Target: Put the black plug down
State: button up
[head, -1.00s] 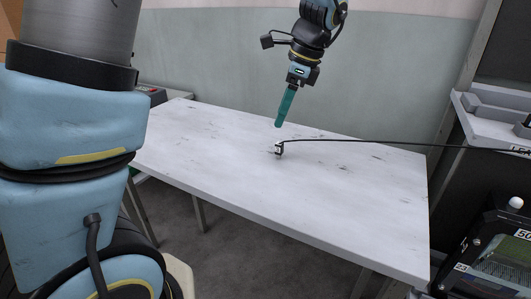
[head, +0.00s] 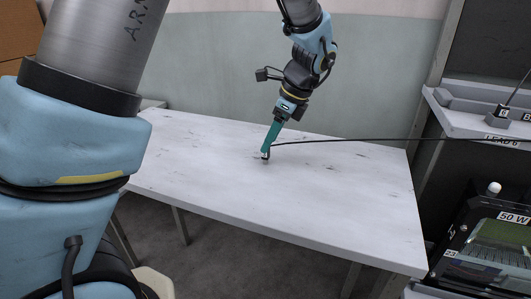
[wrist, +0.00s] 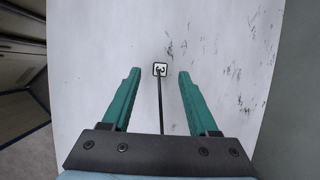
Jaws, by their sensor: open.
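The black plug (head: 265,156) is a small dark piece with a white marked face, standing on the white table (head: 330,205). A thin black cable (head: 350,140) runs from it to the right. In the wrist view the plug's marked face (wrist: 160,69) shows between the two teal fingertips, with clear gaps on both sides. My gripper (head: 267,147) points down at the plug and is open, not clasping it. It also shows in the wrist view (wrist: 159,73). The head view does not settle whether a finger touches the plug.
The tabletop around the plug is bare apart from dark scuffs. On the right, a shelf (head: 470,122) holds small blocks, and a device with a panel (head: 500,245) labelled 50 W stands below it. The cable stretches above the table's right part.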

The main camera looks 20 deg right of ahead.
aim_at(266, 156)
jog(key=shift+x, duration=1.4)
jog(key=shift+c, duration=0.3)
grip_shut()
